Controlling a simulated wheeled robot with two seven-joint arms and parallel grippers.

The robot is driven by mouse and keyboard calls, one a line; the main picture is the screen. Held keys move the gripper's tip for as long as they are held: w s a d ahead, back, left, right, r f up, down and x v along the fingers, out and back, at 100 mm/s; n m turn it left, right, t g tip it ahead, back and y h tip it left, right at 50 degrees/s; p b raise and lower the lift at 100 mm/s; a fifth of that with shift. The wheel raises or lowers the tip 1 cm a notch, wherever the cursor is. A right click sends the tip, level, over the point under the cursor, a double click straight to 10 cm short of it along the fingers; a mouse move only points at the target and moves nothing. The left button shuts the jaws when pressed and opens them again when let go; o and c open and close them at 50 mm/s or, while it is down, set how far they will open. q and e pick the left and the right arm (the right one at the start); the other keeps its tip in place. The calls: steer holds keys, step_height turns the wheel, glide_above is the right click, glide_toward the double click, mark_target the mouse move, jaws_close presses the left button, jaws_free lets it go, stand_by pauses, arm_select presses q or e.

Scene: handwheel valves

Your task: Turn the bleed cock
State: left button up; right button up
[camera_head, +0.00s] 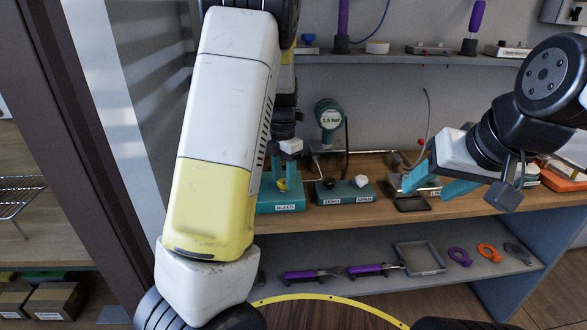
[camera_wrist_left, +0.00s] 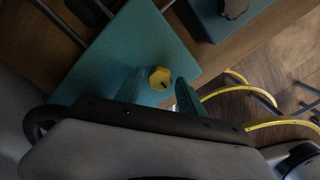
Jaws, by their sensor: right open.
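The bleed cock is a small yellow knob (camera_head: 282,185) on a teal block (camera_head: 281,207) labelled BLEED, partly hidden behind my left arm in the head view. In the left wrist view it shows as a yellow hexagonal knob (camera_wrist_left: 159,78) on a teal plate (camera_wrist_left: 120,50). My left gripper (camera_wrist_left: 158,91) is open, with one teal finger on each side of the knob in that view. I cannot tell whether the fingers touch it. My right gripper (camera_head: 432,183) is open and empty, above the bench at the right.
A teal block (camera_head: 345,194) with ZERO and SPAN knobs stands right of the bleed block. A gauge (camera_head: 329,116) reading 1.5 bar stands behind. A dark tray (camera_head: 412,204) lies below my right gripper. The lower shelf (camera_head: 350,262) holds purple tools and rings.

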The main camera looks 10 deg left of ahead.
arm_select(q)
steer(key=shift+o, duration=0.2)
steer(key=shift+r, duration=3.05)
steer(key=s+r+m+t+h, duration=0.1)
steer(key=s+r+m, duration=0.2)
steer(key=r, duration=0.2)
steer(key=s+r+m+h, duration=0.1)
steer(key=s+r+m, duration=0.2)
steer(key=r+m, duration=0.15)
steer(key=s+d+r+m+t, duration=0.2)
steer(key=s+m+t, duration=0.3)
steer(key=s+m, duration=1.3)
steer(key=shift+s+m, duration=0.15)
steer(key=shift+m, duration=1.6)
steer(key=shift+d, duration=0.1)
